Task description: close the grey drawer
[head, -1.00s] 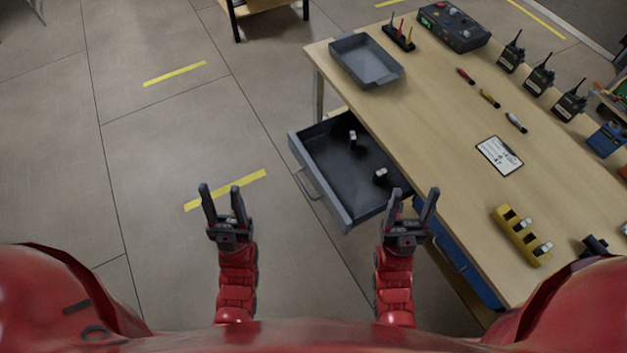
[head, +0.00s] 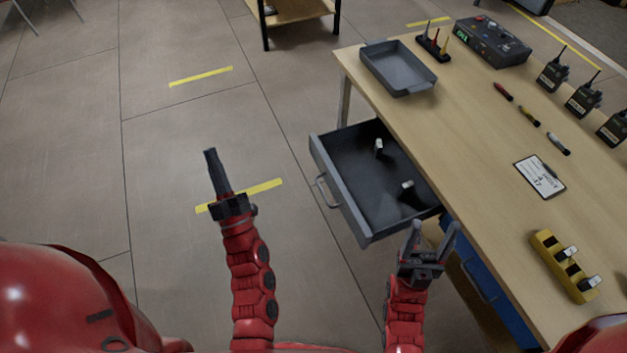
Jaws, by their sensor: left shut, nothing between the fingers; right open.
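The grey drawer (head: 338,193) stands pulled out from under the wooden table, with its handle (head: 326,190) on the left-facing front. Two small dark and white items (head: 379,147) lie inside it. My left gripper (head: 210,152) is shut and empty, over the floor to the left of the drawer and apart from it. My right gripper (head: 433,228) is open and empty, near the drawer's lower right corner in the picture; whether it touches the drawer I cannot tell.
A blue drawer (head: 484,280) sits under the table (head: 470,160), closer to me. On the tabletop are a grey tray (head: 398,70), a clipboard (head: 539,177), a yellow holder (head: 563,265), markers and several radios (head: 584,97). The floor left of the drawer is clear.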

